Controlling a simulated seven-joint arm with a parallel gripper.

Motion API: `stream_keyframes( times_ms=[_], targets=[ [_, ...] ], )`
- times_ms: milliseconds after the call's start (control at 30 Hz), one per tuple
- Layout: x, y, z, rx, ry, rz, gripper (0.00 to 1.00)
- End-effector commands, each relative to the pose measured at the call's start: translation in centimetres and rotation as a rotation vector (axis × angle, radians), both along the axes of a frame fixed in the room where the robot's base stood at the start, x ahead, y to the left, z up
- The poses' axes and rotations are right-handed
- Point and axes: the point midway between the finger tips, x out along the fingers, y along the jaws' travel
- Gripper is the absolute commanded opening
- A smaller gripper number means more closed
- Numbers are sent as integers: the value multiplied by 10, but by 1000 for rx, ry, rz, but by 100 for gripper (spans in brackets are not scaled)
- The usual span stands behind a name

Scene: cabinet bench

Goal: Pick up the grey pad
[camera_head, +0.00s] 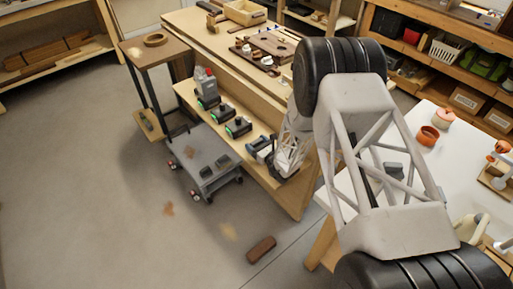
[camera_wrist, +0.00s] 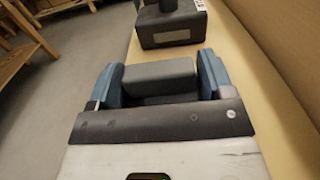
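A grey pad (camera_wrist: 160,80), block-shaped with a flat top, lies between the two blue fingers of my gripper (camera_wrist: 161,72) in the wrist view. The fingers stand wide apart, one on each side of the pad. No gap shows between pad and fingers, so my gripper looks shut on it. The pad's underside is hidden, so I cannot tell whether it rests on the shelf or hangs clear. In the head view my gripper (camera_head: 262,149) is low at the near end of the bench's lower shelf, and the pad is not clear there.
A dark box with a round post (camera_wrist: 172,24) stands just beyond the pad. Several devices with green lights (camera_head: 238,127) line the wooden shelf (camera_head: 285,190). A grey cart (camera_head: 206,160) stands left of it. A brown block (camera_head: 261,249) lies on the open floor.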

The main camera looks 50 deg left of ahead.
Motion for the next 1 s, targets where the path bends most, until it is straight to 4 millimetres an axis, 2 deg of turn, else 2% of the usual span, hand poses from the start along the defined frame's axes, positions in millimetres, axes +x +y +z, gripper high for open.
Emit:
stream_keyframes(
  times_ms=[33, 67, 367, 567, 1000],
  targets=[
    [0, 0, 0, 0, 0, 0, 54],
    [0, 0, 0, 0, 0, 0, 50],
    [0, 0, 1, 0, 0, 0, 49],
    [0, 0, 9, 0, 0, 0, 49],
    [0, 0, 57, 1, -1, 0, 49]
  ],
)
